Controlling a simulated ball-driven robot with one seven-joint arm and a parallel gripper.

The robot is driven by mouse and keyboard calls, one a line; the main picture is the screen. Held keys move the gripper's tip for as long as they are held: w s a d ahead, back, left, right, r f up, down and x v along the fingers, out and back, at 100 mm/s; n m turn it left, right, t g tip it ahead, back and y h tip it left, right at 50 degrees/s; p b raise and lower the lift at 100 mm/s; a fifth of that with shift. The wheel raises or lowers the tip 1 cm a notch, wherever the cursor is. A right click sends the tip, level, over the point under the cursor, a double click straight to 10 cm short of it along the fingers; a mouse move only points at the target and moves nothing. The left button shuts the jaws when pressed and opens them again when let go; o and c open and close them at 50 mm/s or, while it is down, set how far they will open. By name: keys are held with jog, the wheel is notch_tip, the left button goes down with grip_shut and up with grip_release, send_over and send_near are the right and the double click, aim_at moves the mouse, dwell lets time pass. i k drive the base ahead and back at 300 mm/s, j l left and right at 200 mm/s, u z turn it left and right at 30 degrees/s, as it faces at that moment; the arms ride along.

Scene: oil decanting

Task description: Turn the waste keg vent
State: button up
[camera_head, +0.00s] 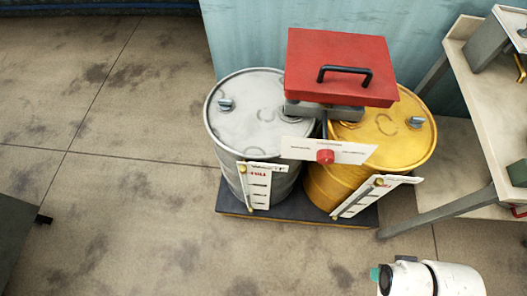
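Two kegs stand side by side: a silver-grey one (222,130) on the left and a yellow one (395,152) on the right. I cannot tell from any legible label which is the waste keg. The silver keg has a small blue-grey fitting (225,104) on its top, near the left rim. The yellow keg has a similar fitting (416,122) near its right rim. Either could be a vent. Both look unobstructed. A white arm part of mine shows at the bottom right. No gripper fingers are visible.
A red box lid (340,58) with a black handle overhangs both kegs. A white plate (352,152) with a red knob (325,156) sits between them. Gauge boards (258,187) front the kegs on a dark base (300,217).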

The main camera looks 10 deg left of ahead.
aim_at(223, 103)
jog(key=i+j+u, duration=0.35)
jog(key=i+u, duration=0.3)
jog(key=i, duration=0.15)
